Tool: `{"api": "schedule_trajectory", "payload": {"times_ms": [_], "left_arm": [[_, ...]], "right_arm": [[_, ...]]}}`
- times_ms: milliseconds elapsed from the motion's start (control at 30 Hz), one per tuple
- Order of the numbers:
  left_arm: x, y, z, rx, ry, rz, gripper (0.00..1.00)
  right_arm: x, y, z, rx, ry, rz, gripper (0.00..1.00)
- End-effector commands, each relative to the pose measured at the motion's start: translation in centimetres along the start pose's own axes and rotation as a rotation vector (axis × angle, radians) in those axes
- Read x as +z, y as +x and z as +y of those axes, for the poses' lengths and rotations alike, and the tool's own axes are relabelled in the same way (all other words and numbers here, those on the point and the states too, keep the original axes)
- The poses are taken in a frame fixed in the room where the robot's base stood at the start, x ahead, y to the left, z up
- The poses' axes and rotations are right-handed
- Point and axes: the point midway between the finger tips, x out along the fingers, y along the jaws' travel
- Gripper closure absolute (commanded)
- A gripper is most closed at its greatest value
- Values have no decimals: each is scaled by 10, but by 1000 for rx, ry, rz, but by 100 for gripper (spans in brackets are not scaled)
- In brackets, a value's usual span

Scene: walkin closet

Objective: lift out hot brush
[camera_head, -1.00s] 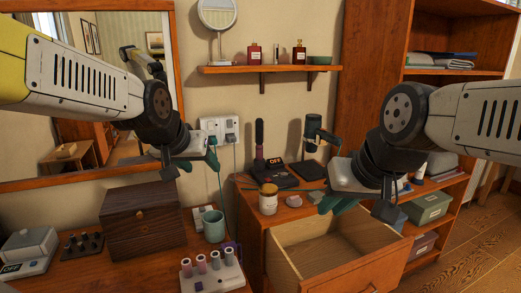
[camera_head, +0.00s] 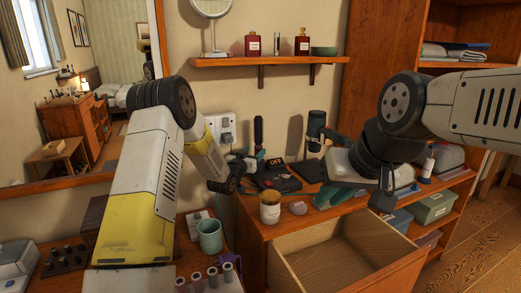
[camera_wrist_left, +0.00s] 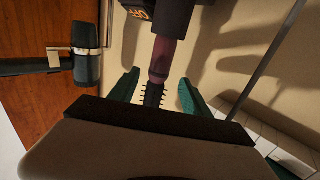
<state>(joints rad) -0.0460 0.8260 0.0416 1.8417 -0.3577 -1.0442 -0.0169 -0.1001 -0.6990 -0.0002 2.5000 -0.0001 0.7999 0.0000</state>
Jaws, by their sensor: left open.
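The hot brush (camera_head: 258,130) stands upright with its base at the stand marked OFF (camera_head: 275,163) on the wooden cabinet top. In the left wrist view, its purple shaft and dark bristles (camera_wrist_left: 154,94) show between the two green fingers of my left gripper (camera_wrist_left: 155,88). That gripper is open, one finger on each side, with a visible gap to the brush. In the head view, my left gripper (camera_head: 258,157) is beside the brush and partly hidden by its own wrist. My right gripper (camera_head: 337,193) hangs over the open drawer's back edge; its finger gap is unclear.
An open, empty drawer (camera_head: 340,262) juts out below the cabinet top. A jar (camera_head: 270,207) stands at its front left. A dark upright device (camera_head: 316,131) stands right of the brush. A wall shelf (camera_head: 262,62) with bottles is above. A teal mug (camera_head: 210,236) is at the left.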

Motion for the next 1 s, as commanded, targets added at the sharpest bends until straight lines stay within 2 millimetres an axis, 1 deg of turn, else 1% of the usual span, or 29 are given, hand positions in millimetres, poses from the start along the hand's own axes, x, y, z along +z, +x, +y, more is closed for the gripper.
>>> {"api": "schedule_trajectory", "payload": {"times_ms": [267, 367, 500, 600, 700, 900, 967, 1000], "left_arm": [[2, 28, 2, 3, 0, 10, 44], [3, 41, 2, 4, 0, 10, 44], [4, 63, 2, 3, 0, 10, 44], [4, 74, 2, 3, 0, 9, 44], [4, 78, 2, 3, -1, 8, 44], [4, 78, 2, 2, -1, 7, 44], [4, 78, 2, 2, -1, 7, 56], [4, 78, 2, 2, -1, 7, 63]], "right_arm": [[0, 0, 0, 0, 0, 1, 82], [0, 0, 0, 0, 0, 1, 82], [0, 0, 0, 0, 0, 1, 82], [0, 0, 0, 0, 0, 1, 82], [0, 0, 0, 0, 0, 1, 82], [0, 0, 0, 0, 0, 1, 82], [0, 0, 0, 0, 0, 1, 82], [0, 0, 0, 0, 0, 1, 82]]}}
